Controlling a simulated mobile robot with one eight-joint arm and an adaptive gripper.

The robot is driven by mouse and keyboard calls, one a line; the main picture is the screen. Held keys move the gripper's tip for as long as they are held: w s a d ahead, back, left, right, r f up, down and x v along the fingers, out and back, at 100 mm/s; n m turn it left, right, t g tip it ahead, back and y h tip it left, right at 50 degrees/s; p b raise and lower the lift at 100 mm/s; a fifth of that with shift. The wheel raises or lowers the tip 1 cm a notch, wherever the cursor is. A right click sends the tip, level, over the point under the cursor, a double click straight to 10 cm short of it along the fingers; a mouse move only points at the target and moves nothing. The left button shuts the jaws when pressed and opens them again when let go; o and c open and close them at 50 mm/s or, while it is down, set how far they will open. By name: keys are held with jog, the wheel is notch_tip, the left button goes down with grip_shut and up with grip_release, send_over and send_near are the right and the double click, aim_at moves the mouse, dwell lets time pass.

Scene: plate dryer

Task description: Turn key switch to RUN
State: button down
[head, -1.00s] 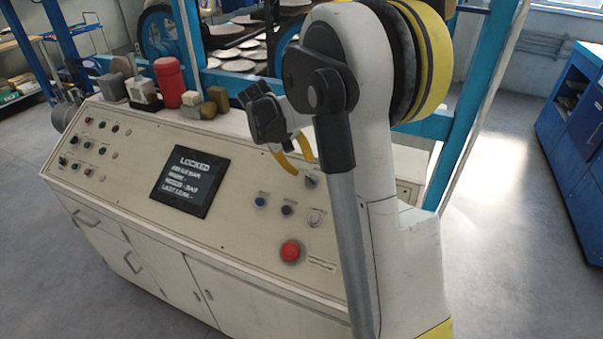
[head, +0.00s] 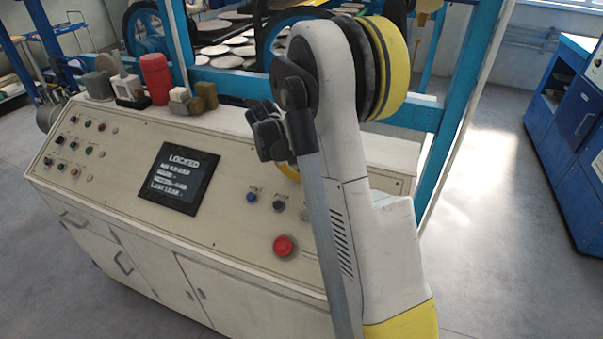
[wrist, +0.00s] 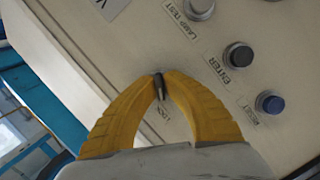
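In the wrist view my gripper (wrist: 160,77) has its two yellow fingers curved together, tips meeting on the small dark handle of the key switch (wrist: 160,92). The handle shows as a narrow dark bar between the tips; a small partly hidden label lies just beyond it between the fingers. In the head view my gripper (head: 290,172) is at the upper right of the control panel (head: 130,150), mostly hidden behind my arm, and the key switch is hidden there. The panel's screen (head: 176,178) reads LOCKED at the top.
A blue button (wrist: 270,102), a dark button (wrist: 238,55) and a grey-white button (wrist: 199,8) sit close to the right of my fingers. A red mushroom button (head: 284,246) stands lower on the panel. A red canister (head: 157,79) and small blocks stand along the panel's top edge.

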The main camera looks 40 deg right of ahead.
jog(key=shift+m, duration=0.3)
jog(key=m, duration=0.2)
jog(key=m+y, duration=0.1)
jog(key=m, duration=0.2)
jog(key=shift+y+b, duration=0.3)
jog(key=shift+b, duration=0.1)
jog(key=m, duration=0.2)
jog(key=m+t+y, duration=0.1)
jog(key=m, duration=0.2)
jog(key=shift+m+t+b, duration=0.3)
dwell(0.3)
jog(key=c, duration=1.5)
grip_release()
jog(key=shift+c, duration=0.2)
